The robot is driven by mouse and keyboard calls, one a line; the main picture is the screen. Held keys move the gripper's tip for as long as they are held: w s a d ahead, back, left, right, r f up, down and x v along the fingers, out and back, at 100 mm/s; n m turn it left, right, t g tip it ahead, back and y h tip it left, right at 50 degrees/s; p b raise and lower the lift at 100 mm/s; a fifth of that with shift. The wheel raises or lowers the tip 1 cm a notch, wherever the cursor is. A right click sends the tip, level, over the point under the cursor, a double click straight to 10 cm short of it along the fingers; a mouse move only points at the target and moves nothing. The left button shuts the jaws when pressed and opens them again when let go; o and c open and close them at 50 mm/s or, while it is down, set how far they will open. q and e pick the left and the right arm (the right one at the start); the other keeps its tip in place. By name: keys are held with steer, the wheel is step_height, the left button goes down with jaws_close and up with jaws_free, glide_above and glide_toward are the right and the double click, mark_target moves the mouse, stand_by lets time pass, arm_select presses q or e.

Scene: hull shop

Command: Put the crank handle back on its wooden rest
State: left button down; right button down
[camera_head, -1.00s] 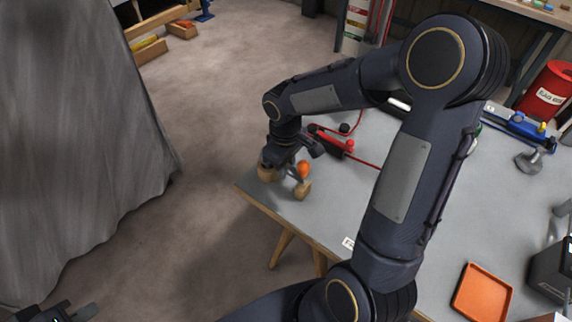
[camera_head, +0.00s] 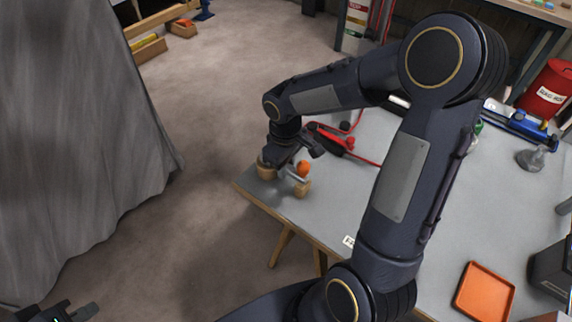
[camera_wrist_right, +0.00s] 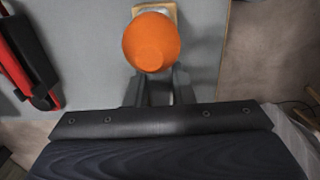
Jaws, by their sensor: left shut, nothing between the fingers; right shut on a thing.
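The crank handle has an orange knob (camera_head: 303,168) and a grey metal part that shows beside it. The wooden rest shows as two pale blocks, one at the right (camera_head: 304,188) and one at the left (camera_head: 265,172), near the table's corner. My right gripper (camera_head: 291,167) is shut on the crank handle, low over the rest. In the right wrist view the knob (camera_wrist_right: 152,42) stands in front of the fingers and partly hides a wooden block (camera_wrist_right: 158,10). I cannot tell whether the handle touches the rest. My left gripper (camera_head: 80,310) is shut and empty at the lower left.
The grey table (camera_head: 300,212) holds a red tool with a cable (camera_head: 345,143) just right of the rest. An orange tray (camera_head: 484,293) lies at the front right. A grey curtain (camera_head: 80,140) hangs at the left. My right arm hides the table's middle.

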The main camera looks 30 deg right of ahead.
steer(key=shift+f, duration=0.3)
steer(key=c, duration=0.8)
jaws_free()
steer(key=shift+o, duration=0.2)
steer(key=shift+r, duration=0.15)
steer(key=shift+r+p, duration=3.05)
steer(key=shift+r, duration=0.85)
